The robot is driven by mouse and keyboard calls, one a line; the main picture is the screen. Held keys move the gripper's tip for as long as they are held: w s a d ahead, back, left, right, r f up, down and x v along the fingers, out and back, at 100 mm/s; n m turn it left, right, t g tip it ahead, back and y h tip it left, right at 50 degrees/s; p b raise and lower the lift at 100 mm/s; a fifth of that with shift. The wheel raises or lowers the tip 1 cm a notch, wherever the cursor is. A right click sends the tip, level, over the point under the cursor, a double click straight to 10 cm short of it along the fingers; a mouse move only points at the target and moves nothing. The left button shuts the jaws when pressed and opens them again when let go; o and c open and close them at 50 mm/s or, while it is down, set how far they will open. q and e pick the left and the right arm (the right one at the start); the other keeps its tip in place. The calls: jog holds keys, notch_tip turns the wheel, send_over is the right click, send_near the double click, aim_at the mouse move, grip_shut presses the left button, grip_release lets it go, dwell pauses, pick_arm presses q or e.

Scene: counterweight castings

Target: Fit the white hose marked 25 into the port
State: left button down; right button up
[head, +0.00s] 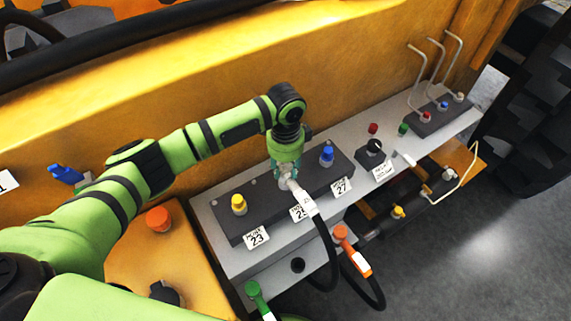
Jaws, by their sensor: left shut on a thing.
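The white hose (306,202) has a white end piece and a black line that hangs down over the front of the grey bench. My left gripper (286,181) is shut on its white end, above the dark port block (263,208). The port by the label 25 (297,213) is hidden behind the gripper and the hose end, so I cannot tell whether the end is in it. The label is partly covered by the hose. My right gripper is not in view.
A yellow fitting (239,204) by label 23 and a blue fitting (326,157) by label 27 flank the spot. Orange (352,250) and green (255,293) hose ends hang in front. Bent metal levers (434,75) stand at the far right. A yellow wall rises behind.

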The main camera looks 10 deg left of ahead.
pick_arm(q)
jog(key=shift+f, duration=0.3)
jog(key=c, duration=0.7)
grip_release()
jog(key=shift+c, duration=0.2)
notch_tip(320, 180, up, 12)
jog(key=shift+s, duration=0.1)
